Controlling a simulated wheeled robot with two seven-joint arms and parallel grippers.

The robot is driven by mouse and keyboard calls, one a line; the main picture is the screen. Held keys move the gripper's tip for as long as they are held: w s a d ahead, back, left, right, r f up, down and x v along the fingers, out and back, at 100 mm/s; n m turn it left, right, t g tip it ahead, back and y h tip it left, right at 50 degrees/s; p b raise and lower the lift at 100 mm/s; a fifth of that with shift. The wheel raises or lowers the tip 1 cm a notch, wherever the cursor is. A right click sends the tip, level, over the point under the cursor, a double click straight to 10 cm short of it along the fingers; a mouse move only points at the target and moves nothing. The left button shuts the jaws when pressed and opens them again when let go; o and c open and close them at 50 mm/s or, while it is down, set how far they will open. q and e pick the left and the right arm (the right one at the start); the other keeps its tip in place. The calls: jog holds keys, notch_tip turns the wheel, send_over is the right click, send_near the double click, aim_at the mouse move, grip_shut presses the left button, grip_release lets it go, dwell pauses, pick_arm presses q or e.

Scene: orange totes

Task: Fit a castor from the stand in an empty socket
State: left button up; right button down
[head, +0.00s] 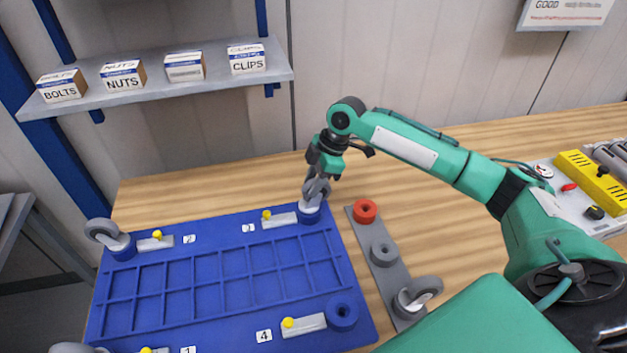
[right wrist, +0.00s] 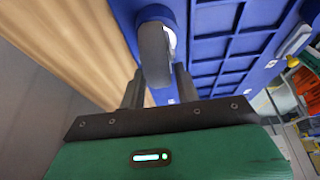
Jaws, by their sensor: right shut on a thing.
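The blue tote base (head: 215,262) has round corner sockets beside labels 1 to 4. My right gripper (head: 318,182) is over the far right corner, by label 3, shut on a castor (head: 309,204) with a grey wheel. In the right wrist view the castor (right wrist: 154,52) is between the fingers, at the blue socket; I cannot tell whether it is fully seated. A castor (head: 104,235) is in the far left socket by label 2. The near right socket (head: 341,313) by label 4 is empty. The grey stand (head: 372,253) holds another castor (head: 417,295) at its near end. My left gripper is out of view.
The stand also has a red ring (head: 364,211) and an empty grey ring (head: 384,253). Yellow-knobbed latches (head: 304,325) lie beside the sockets. A shelf (head: 160,85) with small boxes is behind on the left. The wooden tabletop is clear behind the stand.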

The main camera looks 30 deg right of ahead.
jog(key=shift+f, duration=0.15)
jog(key=c, duration=0.9)
grip_release()
jog(key=b+v, duration=0.2)
jog(key=v, duration=1.1)
jog(key=shift+s+d+r+b, duration=0.1)
jog(key=shift+d+r+b, duration=0.1)
jog(key=shift+r+b, duration=0.15)
